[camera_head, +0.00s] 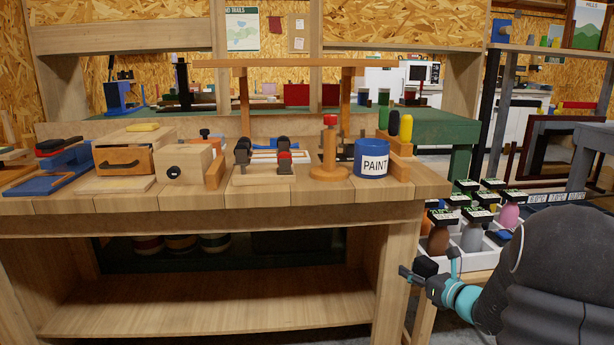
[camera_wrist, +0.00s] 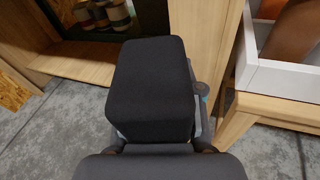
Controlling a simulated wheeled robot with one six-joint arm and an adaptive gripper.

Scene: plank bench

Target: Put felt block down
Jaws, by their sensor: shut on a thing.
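A dark felt block (camera_wrist: 152,85) fills the middle of the wrist view, held in my gripper (camera_wrist: 160,125). Most of the fingers are hidden behind the block; part of one shows at its right side. In the head view my gripper (camera_head: 436,277) is low at the right, in front of the bench's right leg. The small dark end of the block (camera_head: 425,266) shows there. The block is in the air, below the height of the bench top (camera_head: 330,193) and clear of the floor.
A paint can (camera_head: 371,158), a wooden peg stand (camera_head: 329,150) and wooden boxes (camera_head: 188,162) crowd the bench top. A low stand with a white divided tray (camera_head: 472,240) of bottles is close to my gripper's right. The bench's lower shelf (camera_head: 210,305) has bare room in front.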

